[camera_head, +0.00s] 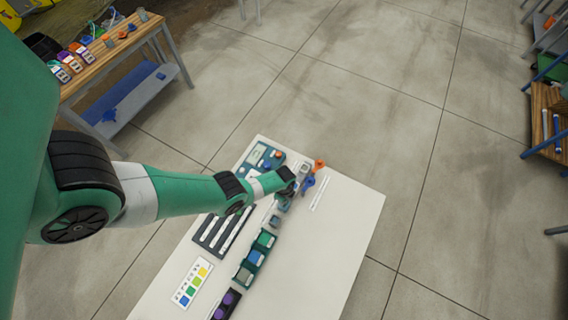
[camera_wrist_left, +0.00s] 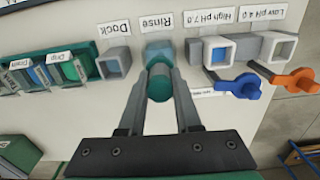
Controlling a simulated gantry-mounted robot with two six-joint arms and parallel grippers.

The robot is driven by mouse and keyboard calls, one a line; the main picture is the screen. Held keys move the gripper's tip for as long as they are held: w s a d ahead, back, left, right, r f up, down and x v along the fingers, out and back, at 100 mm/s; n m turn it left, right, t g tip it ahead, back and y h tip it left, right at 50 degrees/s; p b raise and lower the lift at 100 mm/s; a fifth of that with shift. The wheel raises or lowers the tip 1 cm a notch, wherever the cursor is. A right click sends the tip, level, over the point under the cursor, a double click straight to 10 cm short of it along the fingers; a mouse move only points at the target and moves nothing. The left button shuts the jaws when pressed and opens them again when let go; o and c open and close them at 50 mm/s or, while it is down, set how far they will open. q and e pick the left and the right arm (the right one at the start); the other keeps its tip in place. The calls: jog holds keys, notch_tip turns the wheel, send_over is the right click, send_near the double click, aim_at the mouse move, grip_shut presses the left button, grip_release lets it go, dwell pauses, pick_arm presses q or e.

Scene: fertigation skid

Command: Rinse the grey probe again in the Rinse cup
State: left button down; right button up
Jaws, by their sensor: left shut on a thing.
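My left gripper (camera_head: 288,188) is over the white table. The grey Dock holder (camera_wrist_left: 115,62) to the left looks empty. My right gripper is not in view.
Right of the Rinse cup stand the High pH 7.0 cup (camera_wrist_left: 216,52) and Low pH 4.0 cup (camera_wrist_left: 274,49), with a blue handle (camera_wrist_left: 236,87) and an orange handle (camera_wrist_left: 292,82) close by. The table's right side (camera_head: 335,225) is clear.

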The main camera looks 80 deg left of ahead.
pick_arm(q)
jog(key=shift+f+b, duration=0.4)
jog(key=shift+f, duration=0.25)
jog(key=shift+r, duration=0.1)
jog(key=shift+r+p, duration=0.85)
jog(key=shift+p, duration=0.1)
jog(key=shift+f, duration=0.15)
jog(key=shift+f+b, duration=0.8)
jog(key=shift+b, duration=0.15)
jog(key=shift+r, duration=0.1)
